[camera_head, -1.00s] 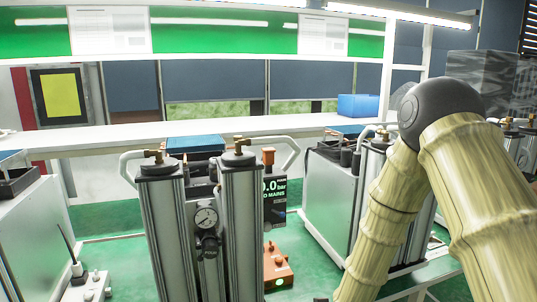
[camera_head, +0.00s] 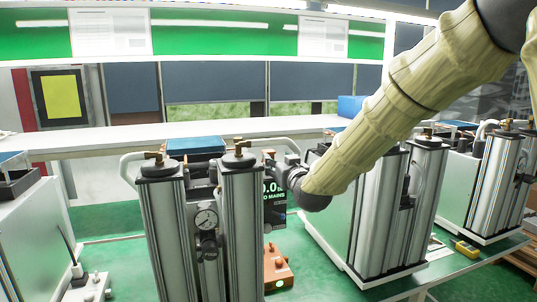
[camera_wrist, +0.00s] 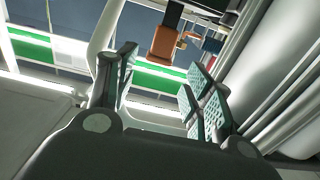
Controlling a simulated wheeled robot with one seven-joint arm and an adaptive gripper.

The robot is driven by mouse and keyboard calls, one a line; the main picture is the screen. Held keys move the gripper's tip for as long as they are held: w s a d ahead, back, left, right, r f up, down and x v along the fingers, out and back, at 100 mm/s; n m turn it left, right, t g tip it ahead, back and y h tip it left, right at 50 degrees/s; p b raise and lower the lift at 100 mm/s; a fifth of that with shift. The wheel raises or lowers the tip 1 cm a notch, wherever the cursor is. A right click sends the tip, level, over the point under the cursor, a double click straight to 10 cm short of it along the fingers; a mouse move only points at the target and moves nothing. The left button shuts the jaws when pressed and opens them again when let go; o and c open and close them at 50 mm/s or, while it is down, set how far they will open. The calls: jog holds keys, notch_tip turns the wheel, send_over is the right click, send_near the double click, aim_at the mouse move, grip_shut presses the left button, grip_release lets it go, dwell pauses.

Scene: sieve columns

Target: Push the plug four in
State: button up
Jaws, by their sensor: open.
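The nearest sieve column unit (camera_head: 243,225) has two upright silver cylinders with brass-coloured fittings and a round gauge (camera_head: 206,218). An orange fitting (camera_head: 268,154) shows beside its right cylinder, and I take the orange block in the wrist view (camera_wrist: 163,43) to be the same piece. My gripper (camera_head: 283,170) is beside this right cylinder, partly over the dark display (camera_head: 274,205). In the wrist view my gripper (camera_wrist: 158,80) is open, with nothing between its fingers; the orange block lies beyond the fingertips. No plug marked four can be made out.
An orange box (camera_head: 278,272) sits on the green surface below the display. More column units (camera_head: 385,215) stand to the right. A white block with a cable (camera_head: 85,285) is at lower left. A long white shelf (camera_head: 110,138) runs behind.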

aim_at(270, 155)
jog(key=p+x, duration=0.3)
jog(key=x, duration=0.6)
jog(key=shift+w+a+f, duration=0.1)
jog(key=shift+w+f, duration=0.05)
jog(key=shift+w, duration=0.05)
jog(key=c, duration=1.1)
jog(key=shift+f, duration=0.1)
grip_shut()
